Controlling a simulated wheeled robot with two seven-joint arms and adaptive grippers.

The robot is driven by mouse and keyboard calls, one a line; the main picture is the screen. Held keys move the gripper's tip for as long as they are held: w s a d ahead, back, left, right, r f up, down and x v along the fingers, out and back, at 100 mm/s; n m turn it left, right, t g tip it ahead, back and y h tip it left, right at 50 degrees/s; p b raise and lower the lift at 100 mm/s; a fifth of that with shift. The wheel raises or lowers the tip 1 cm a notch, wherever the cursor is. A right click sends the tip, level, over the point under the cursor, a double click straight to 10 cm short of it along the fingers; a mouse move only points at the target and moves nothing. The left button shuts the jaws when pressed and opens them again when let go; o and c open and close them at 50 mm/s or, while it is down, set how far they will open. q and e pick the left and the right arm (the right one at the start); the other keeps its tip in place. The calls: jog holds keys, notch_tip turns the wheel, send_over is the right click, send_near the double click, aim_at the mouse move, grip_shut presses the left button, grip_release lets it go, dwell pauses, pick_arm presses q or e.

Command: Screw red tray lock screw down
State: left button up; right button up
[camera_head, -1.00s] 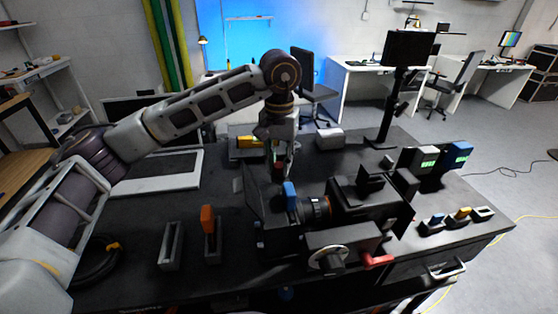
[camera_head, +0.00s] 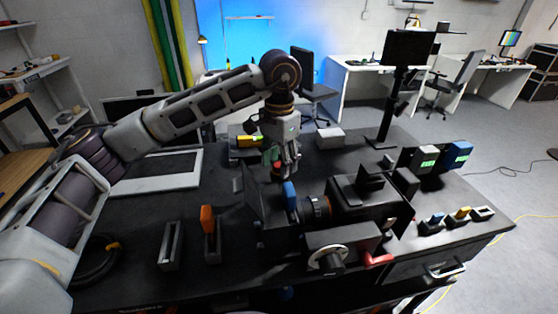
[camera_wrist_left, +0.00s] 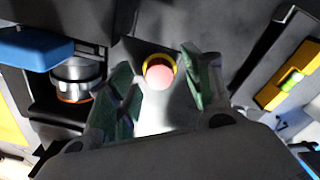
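The red tray lock screw (camera_head: 278,168) shows small and dark red at my left gripper's fingertips in the head view. In the left wrist view the screw (camera_wrist_left: 160,72) is a round red-pink head with a yellow ring around its far side. My left gripper (camera_head: 284,165) points down over it behind the camera rig. In the wrist view its two green-padded fingers (camera_wrist_left: 160,84) stand apart, with the screw head between their tips and clear space on both sides. The screw's lower part is hidden. My right gripper is in neither view.
The camera with its lens (camera_head: 316,207) and a blue block (camera_head: 290,194) stand close in front of the gripper. A dark upright panel (camera_head: 262,200) is near it. A yellow level (camera_head: 249,141) lies behind. An orange-topped holder (camera_head: 208,222) stands front left.

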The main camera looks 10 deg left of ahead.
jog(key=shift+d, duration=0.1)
pick_arm(q)
jog(key=shift+r, duration=4)
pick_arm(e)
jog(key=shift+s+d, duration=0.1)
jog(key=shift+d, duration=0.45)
pick_arm(q)
jog(key=shift+r, duration=0.2)
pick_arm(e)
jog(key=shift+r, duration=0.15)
